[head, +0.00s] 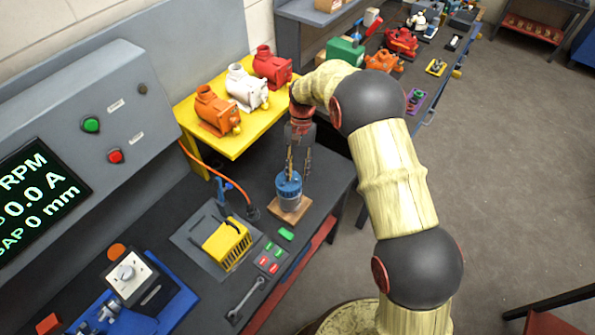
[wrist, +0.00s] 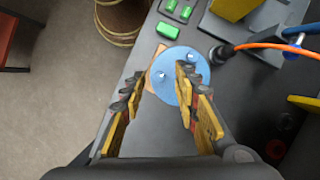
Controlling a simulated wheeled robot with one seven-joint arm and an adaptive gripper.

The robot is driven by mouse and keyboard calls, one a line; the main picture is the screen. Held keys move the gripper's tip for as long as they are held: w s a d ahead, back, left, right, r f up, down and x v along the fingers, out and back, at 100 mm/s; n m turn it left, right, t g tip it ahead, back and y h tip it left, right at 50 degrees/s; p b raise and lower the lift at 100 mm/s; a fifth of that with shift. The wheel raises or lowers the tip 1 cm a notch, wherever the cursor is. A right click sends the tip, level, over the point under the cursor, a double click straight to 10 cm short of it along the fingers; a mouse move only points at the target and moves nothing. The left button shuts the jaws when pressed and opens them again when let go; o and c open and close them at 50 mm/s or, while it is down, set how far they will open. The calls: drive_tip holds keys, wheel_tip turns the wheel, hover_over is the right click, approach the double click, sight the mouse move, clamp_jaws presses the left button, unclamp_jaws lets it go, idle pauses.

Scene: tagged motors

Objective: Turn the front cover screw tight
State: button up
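A small motor with a blue front cover (head: 288,184) and a grey body stands upright on a wooden block (head: 290,216) at the bench's front edge. In the wrist view the blue cover (wrist: 174,88) is seen from above, with small pale screw heads (wrist: 162,75) on it; how tight they sit cannot be told. My gripper (head: 299,172) points down close above the motor. Contact cannot be told.
A yellow motor housing (head: 227,243) sits on a grey plate, left of the wooden block. Green and red blocks (head: 269,262) and a wrench (head: 246,298) lie nearby. An orange cable (head: 207,172) runs behind. A yellow stand (head: 205,138) holds orange, white and red motors.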

drive_tip(key=v, duration=1.2)
drive_tip(key=shift+s, duration=0.1)
